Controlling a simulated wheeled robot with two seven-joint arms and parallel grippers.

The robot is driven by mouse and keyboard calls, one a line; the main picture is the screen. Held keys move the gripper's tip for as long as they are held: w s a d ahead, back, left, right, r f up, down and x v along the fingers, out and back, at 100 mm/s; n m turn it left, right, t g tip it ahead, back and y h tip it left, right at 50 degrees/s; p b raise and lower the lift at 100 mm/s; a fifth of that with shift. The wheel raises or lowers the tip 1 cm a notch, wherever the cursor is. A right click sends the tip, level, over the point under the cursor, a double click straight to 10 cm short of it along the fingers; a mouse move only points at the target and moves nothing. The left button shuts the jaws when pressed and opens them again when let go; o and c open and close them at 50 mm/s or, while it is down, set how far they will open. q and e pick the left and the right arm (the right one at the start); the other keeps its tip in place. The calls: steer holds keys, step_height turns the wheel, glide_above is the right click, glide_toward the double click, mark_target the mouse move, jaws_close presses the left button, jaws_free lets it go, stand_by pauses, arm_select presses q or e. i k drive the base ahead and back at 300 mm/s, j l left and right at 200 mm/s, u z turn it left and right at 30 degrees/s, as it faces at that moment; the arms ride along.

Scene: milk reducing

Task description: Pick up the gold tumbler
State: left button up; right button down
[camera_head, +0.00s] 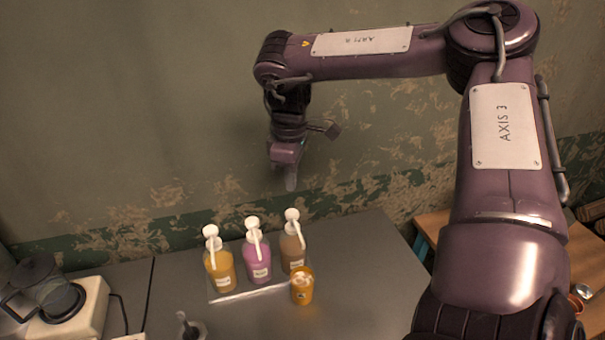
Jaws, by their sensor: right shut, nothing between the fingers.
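The gold tumbler (302,289) stands upright on the grey table, in front of the right-hand pump bottle. It holds something pale and whitish at the top. My right gripper (291,182) hangs from the arm that comes in from the right. It points down, shut and empty, well above the tumbler and behind it, against the wall. My left gripper is not in view.
Three pump bottles stand in a row on a clear tray (240,294): orange (220,270), pink (257,262) and brown (293,252). A blender-like appliance (75,310) is at left. A small dark object (192,328) is at the front edge. The grey table (360,270) is clear at right.

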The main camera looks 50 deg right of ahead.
mark_target(301, 278)
steer(key=k, duration=2)
